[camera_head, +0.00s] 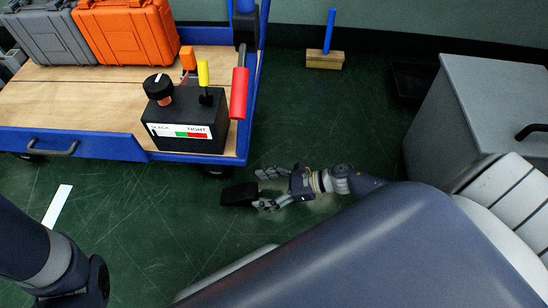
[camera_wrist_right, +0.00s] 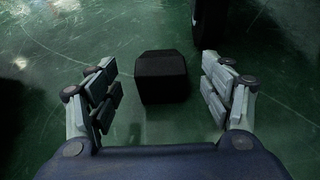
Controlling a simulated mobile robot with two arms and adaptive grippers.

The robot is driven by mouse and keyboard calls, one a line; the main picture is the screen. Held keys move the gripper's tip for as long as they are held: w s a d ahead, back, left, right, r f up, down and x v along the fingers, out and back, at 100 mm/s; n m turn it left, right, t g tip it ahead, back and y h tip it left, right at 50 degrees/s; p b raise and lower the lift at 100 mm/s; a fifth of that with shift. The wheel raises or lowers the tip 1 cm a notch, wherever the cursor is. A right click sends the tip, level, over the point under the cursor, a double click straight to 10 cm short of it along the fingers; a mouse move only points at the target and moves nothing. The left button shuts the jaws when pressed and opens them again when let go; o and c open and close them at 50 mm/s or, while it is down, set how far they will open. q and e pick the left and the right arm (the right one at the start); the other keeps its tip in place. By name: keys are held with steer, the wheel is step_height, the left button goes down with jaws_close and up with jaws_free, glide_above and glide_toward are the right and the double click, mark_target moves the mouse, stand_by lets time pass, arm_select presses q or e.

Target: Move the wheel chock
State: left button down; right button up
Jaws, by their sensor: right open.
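The wheel chock is a small black block (camera_head: 239,194) on the green floor, in front of the blue cart. My right gripper (camera_head: 262,188) is low near the floor, just to the right of the chock, with its fingers pointing at it. In the right wrist view the chock (camera_wrist_right: 163,77) lies ahead, centred between the two spread fingers (camera_wrist_right: 160,95), with gaps on both sides. The right gripper is open and empty. My left arm shows at the lower left of the head view, but its gripper fingers are not visible.
The blue cart (camera_head: 100,145) with a wooden deck stands at upper left, carrying a grey case (camera_head: 45,32), an orange case (camera_head: 125,30) and a black control box (camera_head: 185,125). A cart wheel (camera_head: 216,171) is just behind the chock. A grey cabinet (camera_head: 470,110) stands right.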

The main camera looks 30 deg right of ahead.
mark_target(235, 193)
steer(key=b+x, duration=0.2)
steer(key=x, duration=0.5)
steer(key=shift+r, duration=0.1)
steer(key=shift+c, duration=0.5)
steer(key=shift+d, duration=0.1)
steer(key=c, duration=1.3)
